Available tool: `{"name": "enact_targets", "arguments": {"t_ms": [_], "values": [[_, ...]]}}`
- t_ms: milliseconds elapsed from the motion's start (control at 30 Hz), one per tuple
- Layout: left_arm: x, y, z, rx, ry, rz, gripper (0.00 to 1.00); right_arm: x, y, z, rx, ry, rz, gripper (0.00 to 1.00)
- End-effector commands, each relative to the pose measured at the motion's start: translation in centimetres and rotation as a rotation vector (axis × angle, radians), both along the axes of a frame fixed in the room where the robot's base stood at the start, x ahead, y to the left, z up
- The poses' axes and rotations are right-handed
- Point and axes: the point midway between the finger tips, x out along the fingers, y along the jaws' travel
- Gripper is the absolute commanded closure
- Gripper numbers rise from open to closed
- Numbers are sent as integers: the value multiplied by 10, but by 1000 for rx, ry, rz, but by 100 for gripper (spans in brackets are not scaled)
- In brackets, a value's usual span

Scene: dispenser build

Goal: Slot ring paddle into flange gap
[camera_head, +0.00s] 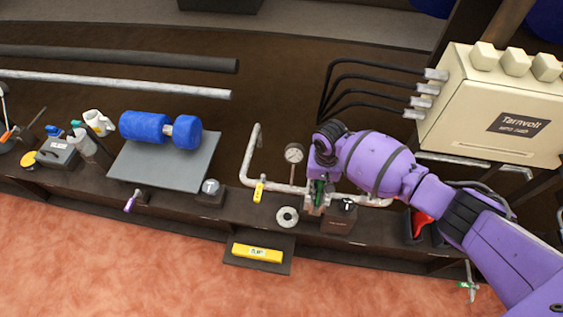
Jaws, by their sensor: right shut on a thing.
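My right arm (380,164) is purple and reaches in from the lower right. Its gripper (316,190) points down at the pipe run near the middle and is shut on a small green piece (319,187), probably the ring paddle's handle. The gripper and arm cover much of this spot, so I cannot tell whether the paddle is in the flange gap or beside it. The bent grey pipe (250,155) runs into this spot from the left. A loose grey ring (288,217) lies in front of the pipe, apart from the gripper. My left gripper is not in view.
A round gauge (294,153) stands close left of my gripper, and a yellow tag (259,192) hangs on the pipe. A dark block (338,220) stands close right. The cream box (500,105) with black cables is at the right. A yellow bar (257,252) lies on the front ledge.

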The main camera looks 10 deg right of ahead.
Motion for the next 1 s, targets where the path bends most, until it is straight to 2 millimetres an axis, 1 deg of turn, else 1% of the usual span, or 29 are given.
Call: {"name": "enact_targets", "arguments": {"t_ms": [133, 167, 300, 600, 633, 767, 1000], "values": [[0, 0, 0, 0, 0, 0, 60, -1, 0, -1, 1, 1, 0, 100], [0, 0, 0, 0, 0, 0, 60, -1, 0, -1, 1, 1, 0, 81], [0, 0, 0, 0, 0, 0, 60, -1, 0, -1, 1, 1, 0, 63], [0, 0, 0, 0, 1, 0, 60, -1, 0, -1, 1, 2, 0, 62], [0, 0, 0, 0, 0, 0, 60, -2, 0, -2, 0, 3, 0, 61], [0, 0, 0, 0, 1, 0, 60, -2, 0, -1, 0, 3, 0, 44], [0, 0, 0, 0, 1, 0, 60, -1, 0, -1, 0, 2, 0, 43]]}}
